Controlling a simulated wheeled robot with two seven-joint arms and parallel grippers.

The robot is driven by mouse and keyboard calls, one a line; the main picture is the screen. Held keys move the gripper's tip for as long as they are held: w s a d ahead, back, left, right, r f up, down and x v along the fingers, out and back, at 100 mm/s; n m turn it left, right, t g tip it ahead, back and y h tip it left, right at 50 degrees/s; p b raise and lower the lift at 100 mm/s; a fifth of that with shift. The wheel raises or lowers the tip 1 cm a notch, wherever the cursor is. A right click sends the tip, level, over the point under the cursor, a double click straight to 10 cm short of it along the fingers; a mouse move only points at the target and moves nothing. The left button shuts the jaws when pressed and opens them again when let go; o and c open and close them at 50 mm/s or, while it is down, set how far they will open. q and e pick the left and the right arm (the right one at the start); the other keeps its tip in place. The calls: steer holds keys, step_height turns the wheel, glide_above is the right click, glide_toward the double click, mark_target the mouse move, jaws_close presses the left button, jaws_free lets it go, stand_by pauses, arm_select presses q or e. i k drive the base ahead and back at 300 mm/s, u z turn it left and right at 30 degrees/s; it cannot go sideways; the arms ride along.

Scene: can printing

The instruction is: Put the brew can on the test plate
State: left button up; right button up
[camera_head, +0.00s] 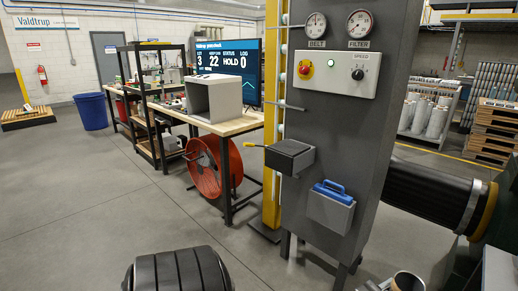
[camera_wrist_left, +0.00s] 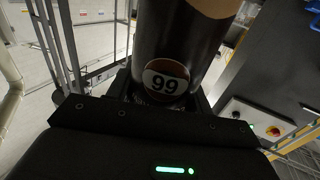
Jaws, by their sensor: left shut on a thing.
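A dark can with a round brown-and-white "99" badge and a tan patch near the top, which I take to be the brew can (camera_wrist_left: 180,35), fills the upper middle of the left wrist view. My left gripper (camera_wrist_left: 160,98) is shut on it, with dark fingers around its lower part. The can's far side and top are out of sight. I cannot make out the can or the left gripper's fingers in the head view. My right gripper is in neither view.
Floor (camera_head: 80,190) at left is clear.

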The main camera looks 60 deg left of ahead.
mark_target(289, 147)
steer(key=u, duration=0.35)
steer(key=i, duration=0.4)
steer(key=u, duration=1.05)
steer(key=i, duration=1.5)
